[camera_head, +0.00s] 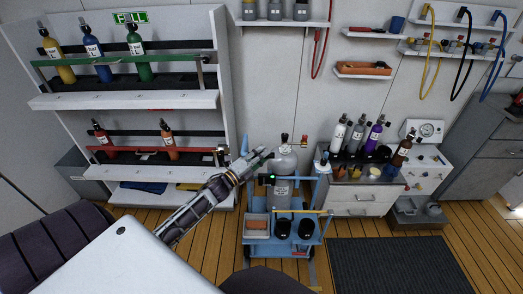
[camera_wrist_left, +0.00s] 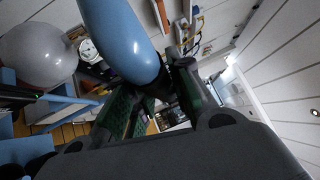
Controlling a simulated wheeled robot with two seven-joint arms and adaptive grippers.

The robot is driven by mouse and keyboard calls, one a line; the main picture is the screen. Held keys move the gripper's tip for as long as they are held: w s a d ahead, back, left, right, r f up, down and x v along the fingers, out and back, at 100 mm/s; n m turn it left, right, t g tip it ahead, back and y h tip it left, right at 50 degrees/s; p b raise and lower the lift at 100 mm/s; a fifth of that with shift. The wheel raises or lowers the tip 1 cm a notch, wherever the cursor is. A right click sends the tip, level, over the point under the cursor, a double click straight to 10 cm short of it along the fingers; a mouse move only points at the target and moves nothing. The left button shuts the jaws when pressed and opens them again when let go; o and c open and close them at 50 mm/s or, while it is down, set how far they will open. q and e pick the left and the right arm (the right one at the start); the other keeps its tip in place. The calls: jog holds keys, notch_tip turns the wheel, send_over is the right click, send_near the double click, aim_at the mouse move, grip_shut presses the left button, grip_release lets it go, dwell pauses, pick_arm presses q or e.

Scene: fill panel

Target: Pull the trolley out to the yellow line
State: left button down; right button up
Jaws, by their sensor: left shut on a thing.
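The trolley (camera_head: 254,246) is a blue cart standing on the wooden floor at lower centre in the head view. It carries a large grey cylinder (camera_head: 284,167), dark round items and a small box. My left gripper (camera_head: 256,162) reaches the trolley's left side. It is shut on the blue upright handle (camera_head: 245,142), whose rounded blue end fills the upper middle of the left wrist view (camera_wrist_left: 122,40), between the green finger pads. The gripper hides part of the handle. I cannot make out a clear yellow line on the floor. My right gripper is not in view.
A white rack (camera_head: 222,110) with coloured bottles stands left of the trolley. A cabinet (camera_head: 357,196) with bottles on top stands close at its right. A dark mat (camera_head: 400,266) lies at lower right. Some bare wooden floor shows around the trolley's front.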

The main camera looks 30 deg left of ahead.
pick_arm(q)
jog(key=s+d+p, duration=0.3)
jog(key=s+d, duration=0.5)
jog(key=s, duration=0.5)
jog(key=shift+s+p, duration=0.25)
jog(key=shift+p, duration=0.05)
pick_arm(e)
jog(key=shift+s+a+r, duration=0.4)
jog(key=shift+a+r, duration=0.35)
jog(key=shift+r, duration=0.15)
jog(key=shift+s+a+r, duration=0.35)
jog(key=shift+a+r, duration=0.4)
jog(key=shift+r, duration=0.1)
pick_arm(q)
jog(key=shift+d+f, duration=0.1)
jog(key=c, duration=1.3)
grip_release()
jog(key=shift+w, duration=0.1)
jog(key=shift+v, duration=6)
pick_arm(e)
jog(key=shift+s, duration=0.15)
